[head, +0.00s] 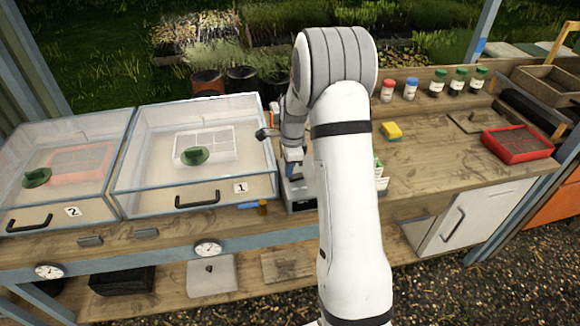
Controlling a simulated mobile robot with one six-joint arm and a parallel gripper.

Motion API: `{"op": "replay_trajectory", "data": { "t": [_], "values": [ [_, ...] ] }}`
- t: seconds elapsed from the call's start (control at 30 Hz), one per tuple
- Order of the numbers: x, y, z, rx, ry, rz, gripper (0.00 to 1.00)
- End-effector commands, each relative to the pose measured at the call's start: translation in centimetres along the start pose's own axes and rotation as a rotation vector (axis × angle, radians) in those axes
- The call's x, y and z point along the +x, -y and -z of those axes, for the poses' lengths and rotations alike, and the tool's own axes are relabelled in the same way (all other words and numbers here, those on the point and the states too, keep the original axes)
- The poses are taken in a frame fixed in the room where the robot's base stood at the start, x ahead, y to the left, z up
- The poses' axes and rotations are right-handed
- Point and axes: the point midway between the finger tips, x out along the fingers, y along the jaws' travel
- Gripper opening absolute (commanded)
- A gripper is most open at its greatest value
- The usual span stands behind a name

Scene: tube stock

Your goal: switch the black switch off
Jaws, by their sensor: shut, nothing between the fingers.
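My gripper (292,172) points down beside the right side of the clear box marked 1. It is shut and empty. Its tips are over or against a small grey box (301,204) on the wooden bench; I cannot tell whether they touch it. My gripper and my white arm hide much of the area around the grey box.
Clear lidded boxes 1 (245,184) and 2 (95,203) stand close on the left. A small brown bottle (263,207) is left of the grey box. A yellow sponge (391,131), a red tray (517,145) and several capped bottles are on the right.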

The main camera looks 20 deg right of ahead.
Motion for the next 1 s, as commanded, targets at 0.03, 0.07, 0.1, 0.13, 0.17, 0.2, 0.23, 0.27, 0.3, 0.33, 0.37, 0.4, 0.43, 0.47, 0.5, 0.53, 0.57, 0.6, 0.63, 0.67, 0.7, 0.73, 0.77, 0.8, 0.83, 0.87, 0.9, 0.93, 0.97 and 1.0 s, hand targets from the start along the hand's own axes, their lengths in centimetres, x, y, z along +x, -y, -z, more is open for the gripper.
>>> {"op": "replay_trajectory", "data": {
  "t": [0.03, 0.07, 0.1, 0.13, 0.17, 0.2, 0.23, 0.27, 0.3, 0.33, 0.37, 0.4, 0.43, 0.47, 0.5, 0.53, 0.57, 0.6, 0.63, 0.67, 0.7, 0.73, 0.77, 0.8, 0.83, 0.87, 0.9, 0.93, 0.97, 1.0],
  "values": [
    [0.2, -0.1, 0.1, 0.003, 0.001, -0.003, 0.00],
    [0.1, -0.1, 0.3, 0.004, 0.001, -0.003, 0.00],
    [0.1, -0.1, 0.4, 0.005, 0.001, -0.003, 0.00],
    [0.0, -0.1, 0.6, 0.006, 0.001, -0.003, 0.00],
    [0.0, -0.1, 0.8, 0.007, 0.001, -0.002, 0.00],
    [-0.1, -0.1, 1.0, 0.009, 0.000, -0.002, 0.00],
    [-0.2, -0.1, 1.2, 0.010, 0.000, -0.002, 0.00],
    [-0.2, -0.1, 1.4, 0.011, 0.000, -0.002, 0.00],
    [-0.3, -0.1, 1.6, 0.012, 0.000, -0.002, 0.00],
    [-0.4, -0.1, 1.8, 0.012, 0.000, -0.002, 0.00],
    [-0.5, -0.1, 1.9, 0.012, 0.000, -0.002, 0.00],
    [-0.5, -0.1, 2.0, 0.012, 0.000, -0.002, 0.00],
    [-0.5, -0.1, 2.0, 0.012, 0.000, -0.002, 0.00],
    [-0.5, -0.1, 2.1, 0.012, 0.000, -0.002, 0.00],
    [-0.6, -0.1, 2.1, 0.011, 0.000, -0.002, 0.00],
    [-0.6, -0.1, 2.1, 0.011, 0.000, -0.001, 0.00],
    [-0.6, -0.1, 2.1, 0.011, 0.000, -0.001, 0.00],
    [-0.6, -0.1, 2.1, 0.012, 0.000, -0.001, 0.00],
    [-0.6, -0.1, 2.1, 0.012, 0.000, -0.001, 0.00],
    [-0.6, -0.1, 2.1, 0.012, 0.000, -0.001, 0.00],
    [-0.6, -0.1, 2.1, 0.012, 0.000, -0.001, 0.00],
    [-0.7, -0.1, 2.1, 0.012, 0.000, -0.001, 0.00],
    [-0.8, -0.1, 2.0, 0.012, 0.000, 0.000, 0.00],
    [-1.1, -0.1, 2.0, 0.012, 0.000, 0.000, 0.00],
    [-1.4, -0.1, 1.9, 0.012, 0.000, 0.000, 0.00],
    [-1.7, -0.1, 1.9, 0.011, 0.000, 0.000, 0.00],
    [-2.4, 0.0, 1.7, 0.011, 0.000, 0.001, 0.00],
    [-2.9, 0.0, 1.6, 0.011, 0.000, 0.001, 0.00],
    [-3.5, 0.0, 1.5, 0.011, 0.000, 0.002, 0.00],
    [-4.4, 0.0, 1.3, 0.011, 0.000, 0.002, 0.00]
  ]
}}
